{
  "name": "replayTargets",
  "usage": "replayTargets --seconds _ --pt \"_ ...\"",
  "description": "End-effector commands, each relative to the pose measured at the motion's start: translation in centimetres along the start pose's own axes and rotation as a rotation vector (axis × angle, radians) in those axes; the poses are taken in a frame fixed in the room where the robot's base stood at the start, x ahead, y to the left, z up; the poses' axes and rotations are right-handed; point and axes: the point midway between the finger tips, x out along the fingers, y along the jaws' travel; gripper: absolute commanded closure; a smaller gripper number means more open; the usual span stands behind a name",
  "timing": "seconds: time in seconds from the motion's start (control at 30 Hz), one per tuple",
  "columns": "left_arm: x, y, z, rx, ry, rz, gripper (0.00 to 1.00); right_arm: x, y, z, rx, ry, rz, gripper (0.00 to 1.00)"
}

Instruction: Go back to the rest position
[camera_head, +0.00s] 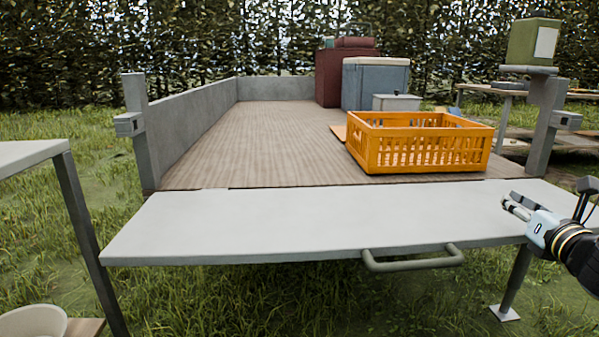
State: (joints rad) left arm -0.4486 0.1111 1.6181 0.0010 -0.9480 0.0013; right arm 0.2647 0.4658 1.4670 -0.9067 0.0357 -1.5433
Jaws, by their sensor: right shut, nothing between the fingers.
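My right gripper (516,206) comes in from the right edge, over the right end of the pale lowered tailgate (250,222). Its fingers are shut with nothing between them and point left. It is apart from the orange crate (420,150), which stands behind it on the trailer's wooden bed. The crate has slatted walls; its inside is mostly hidden by the front wall. My left gripper is not in view.
A grey handle (412,264) sticks out from the tailgate's front edge. A blue-grey cool box (374,84) and a dark red box (330,78) stand at the back of the bed. A table (30,152) stands at the left. The bed's left half is clear.

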Motion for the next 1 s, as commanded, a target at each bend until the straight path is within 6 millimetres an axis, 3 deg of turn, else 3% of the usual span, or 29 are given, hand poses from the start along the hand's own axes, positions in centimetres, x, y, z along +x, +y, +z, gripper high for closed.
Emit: replayTargets --seconds 0.17,0.37,0.47,0.57,0.7,0.8,1.0 --pt "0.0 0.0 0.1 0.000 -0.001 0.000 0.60 -2.4 0.0 -1.5 0.237 0.002 -0.098 1.00" --pt "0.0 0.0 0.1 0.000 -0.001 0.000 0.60 -7.4 -0.1 -4.7 0.663 0.006 -0.295 1.00" --pt "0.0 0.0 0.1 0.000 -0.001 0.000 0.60 -11.3 0.0 -7.1 0.935 0.009 -0.442 1.00" --pt "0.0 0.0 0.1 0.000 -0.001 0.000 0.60 -16.6 0.6 -10.0 1.240 0.007 -0.635 1.00" --pt "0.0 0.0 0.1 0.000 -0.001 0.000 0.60 -25.3 2.8 -13.8 1.644 -0.016 -0.975 1.00" --pt "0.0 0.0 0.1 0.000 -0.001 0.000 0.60 -29.9 4.4 -15.2 1.816 -0.041 -1.170 1.00" --pt "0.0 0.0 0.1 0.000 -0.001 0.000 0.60 -36.9 7.5 -16.4 2.007 -0.095 -1.476 1.00"
